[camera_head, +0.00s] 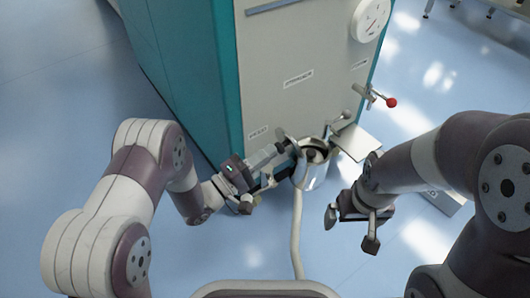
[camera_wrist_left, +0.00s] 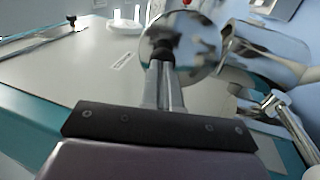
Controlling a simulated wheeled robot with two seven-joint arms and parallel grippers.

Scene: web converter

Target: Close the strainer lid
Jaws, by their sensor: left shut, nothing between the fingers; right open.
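The strainer (camera_head: 315,173) is a shiny metal cylinder at the lower front of the machine; its dark round mouth faces up. Its lid (camera_wrist_left: 188,48) is a round mirror-like disc in the left wrist view, raised off the mouth at the strainer's left side. The strainer body (camera_wrist_left: 262,50) shows to the right of it. My left gripper (camera_head: 277,153) is shut and empty, its fingertips close to the lid; in the wrist view the fingers (camera_wrist_left: 163,82) overlap the disc. I cannot tell whether they touch. My right gripper (camera_head: 351,230) is open and empty, to the lower right of the strainer.
The teal and cream machine cabinet (camera_head: 290,95) stands behind, with a white gauge (camera_head: 371,18) and a red-knobbed valve (camera_head: 391,102). A pale plate (camera_head: 358,142) sits right of the strainer. A pale hose (camera_head: 297,235) runs down below it. The blue floor at left is clear.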

